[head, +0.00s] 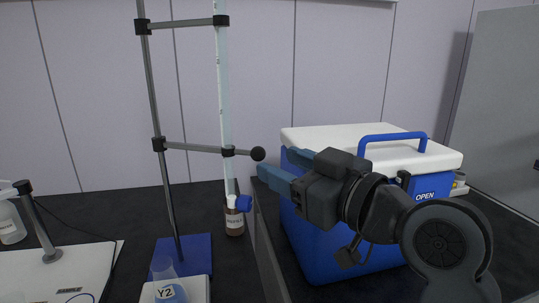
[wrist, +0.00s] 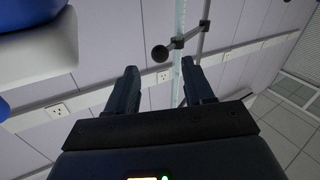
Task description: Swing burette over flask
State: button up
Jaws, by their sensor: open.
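The burette (head: 224,100) is a tall clear tube held upright by two clamp arms on a grey stand (head: 160,120) with a blue base. The lower clamp arm ends in a black ball knob (head: 258,154). My gripper (head: 272,168) is open and empty, its blue fingertips just right of and slightly below the knob. In the wrist view the knob (wrist: 160,53) shows beyond the open fingers (wrist: 159,85), with the burette (wrist: 181,60) behind. A flask labelled Y2 (head: 168,282) stands at the front, left of the burette. The burette's lower end is near a brown bottle.
A blue cooler box with a white lid (head: 372,148) stands behind my arm at right.

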aim_at(263, 156)
jog(key=shift+p+x, duration=0.35)
jog(key=shift+x, duration=2.25)
jog(key=shift+c, duration=0.5)
grip_shut()
